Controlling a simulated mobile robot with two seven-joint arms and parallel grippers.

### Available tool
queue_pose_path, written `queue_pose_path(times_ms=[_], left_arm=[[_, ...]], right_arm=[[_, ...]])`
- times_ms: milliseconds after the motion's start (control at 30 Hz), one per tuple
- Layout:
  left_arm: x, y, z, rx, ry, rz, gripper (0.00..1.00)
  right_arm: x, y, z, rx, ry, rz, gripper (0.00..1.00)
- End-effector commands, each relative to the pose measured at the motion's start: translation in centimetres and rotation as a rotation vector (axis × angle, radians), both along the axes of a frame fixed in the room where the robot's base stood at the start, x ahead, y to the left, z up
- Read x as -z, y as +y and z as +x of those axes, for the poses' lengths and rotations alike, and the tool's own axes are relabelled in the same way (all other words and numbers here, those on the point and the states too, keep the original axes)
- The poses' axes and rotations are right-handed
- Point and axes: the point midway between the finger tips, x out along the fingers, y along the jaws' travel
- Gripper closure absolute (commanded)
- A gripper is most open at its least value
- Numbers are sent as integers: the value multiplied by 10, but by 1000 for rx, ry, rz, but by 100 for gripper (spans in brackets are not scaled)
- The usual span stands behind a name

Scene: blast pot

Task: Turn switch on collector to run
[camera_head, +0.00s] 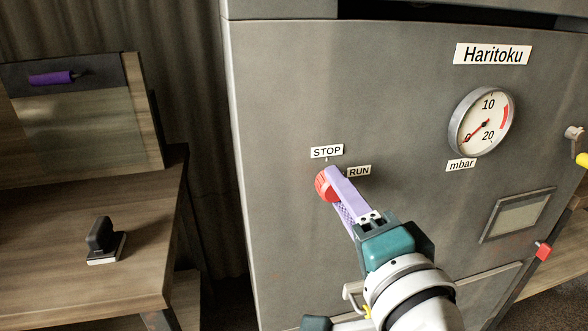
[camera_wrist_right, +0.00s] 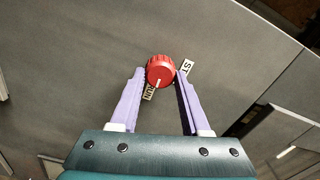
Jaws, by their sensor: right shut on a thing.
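The collector (camera_head: 275,120) is a large grey cabinet. Its red round switch (camera_head: 325,186) sits on the front panel, below the STOP label (camera_head: 327,151) and left of the RUN label (camera_head: 359,171). My right gripper (camera_head: 337,187) has its lilac fingers closed around the switch, partly hiding it. In the right wrist view the switch (camera_wrist_right: 160,71) lies between the fingertips. A white mark on its face appears to point towards the RUN label (camera_wrist_right: 149,92). My left gripper is in neither view.
A round mbar gauge (camera_head: 482,121) and a small window (camera_head: 518,215) are on the panel to the right. A wooden bench (camera_head: 70,225) with a black-handled tool (camera_head: 103,240) stands at left. A yellow-handled part (camera_head: 581,159) shows at the right edge.

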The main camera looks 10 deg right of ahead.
Motion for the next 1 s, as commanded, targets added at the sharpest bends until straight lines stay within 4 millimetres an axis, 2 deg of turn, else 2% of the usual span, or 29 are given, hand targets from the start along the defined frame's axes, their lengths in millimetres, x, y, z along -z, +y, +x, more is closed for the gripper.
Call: queue_pose_path(times_ms=[300, 700, 733, 1000], left_arm=[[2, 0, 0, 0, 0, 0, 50], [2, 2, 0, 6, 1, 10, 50], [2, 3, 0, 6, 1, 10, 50], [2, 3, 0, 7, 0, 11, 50]], right_arm=[[0, 0, 0, 0, 1, 71, 100], [0, 0, 0, 0, 3, 77, 100], [0, 0, 0, 0, 3, 77, 52], [0, 0, 0, 0, 3, 75, 24]])
